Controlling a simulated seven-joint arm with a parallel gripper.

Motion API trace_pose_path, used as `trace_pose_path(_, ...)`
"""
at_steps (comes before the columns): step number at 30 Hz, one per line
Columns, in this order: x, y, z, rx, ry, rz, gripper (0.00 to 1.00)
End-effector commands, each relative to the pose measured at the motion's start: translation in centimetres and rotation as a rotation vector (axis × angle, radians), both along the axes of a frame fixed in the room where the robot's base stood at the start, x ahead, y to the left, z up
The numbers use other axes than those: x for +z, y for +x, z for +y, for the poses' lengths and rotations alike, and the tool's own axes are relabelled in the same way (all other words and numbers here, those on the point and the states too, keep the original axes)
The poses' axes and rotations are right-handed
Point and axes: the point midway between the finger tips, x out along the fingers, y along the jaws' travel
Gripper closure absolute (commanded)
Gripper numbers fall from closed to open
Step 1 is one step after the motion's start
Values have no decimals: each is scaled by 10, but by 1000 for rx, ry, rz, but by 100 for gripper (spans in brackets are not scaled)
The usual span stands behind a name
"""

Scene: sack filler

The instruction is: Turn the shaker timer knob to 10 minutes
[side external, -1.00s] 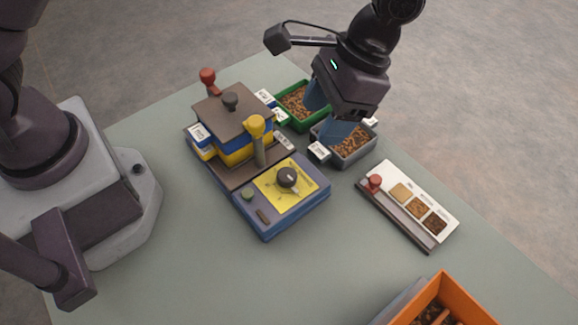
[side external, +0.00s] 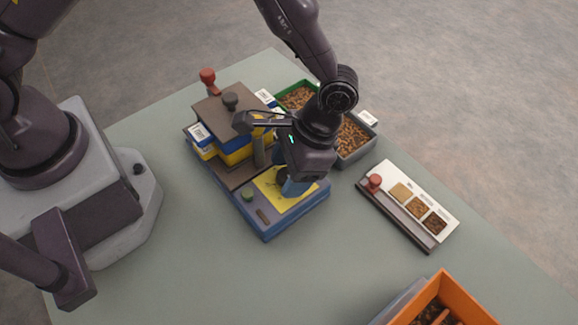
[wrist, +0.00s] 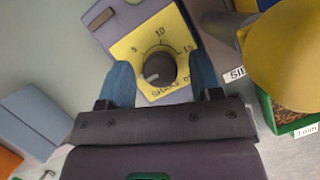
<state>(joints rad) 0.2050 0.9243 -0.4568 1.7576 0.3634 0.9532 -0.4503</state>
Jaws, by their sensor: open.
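The shaker timer knob (wrist: 160,69) is a dark round knob on a yellow dial plate (wrist: 150,45) marked 5, 10 and 15. A small pale mark on the knob points to the lower left, away from the 10. My gripper (wrist: 162,75) is open, with one blue finger on each side of the knob and visible gaps between. In the side view my gripper (side external: 293,187) is over the yellow plate of the blue shaker base (side external: 270,231) and hides the knob. I cannot tell how far down the fingers reach along the knob.
The stacked sieves (side external: 232,118) are behind the dial. A grey bin (side external: 362,152), a green bin (side external: 283,93), a sample board (side external: 405,215) and an orange bin (side external: 490,318) stand around.

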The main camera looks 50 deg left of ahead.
Motion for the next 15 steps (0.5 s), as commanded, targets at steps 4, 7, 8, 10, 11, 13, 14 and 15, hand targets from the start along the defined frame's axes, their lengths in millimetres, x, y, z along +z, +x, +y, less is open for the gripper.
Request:
trace_pose_path(4,0,0,0,0,0,0,41)
trace_pose_path(7,0,0,0,0,0,0,62)
trace_pose_path(8,0,0,0,0,0,0,68)
trace_pose_path(10,0,0,0,0,0,0,84)
trace_pose_path(11,0,0,0,0,0,0,88)
trace_pose_path(13,0,0,0,-1,0,0,88)
trace_pose_path(14,0,0,0,-1,0,0,88)
trace_pose_path(15,0,0,0,-3,0,0,88)
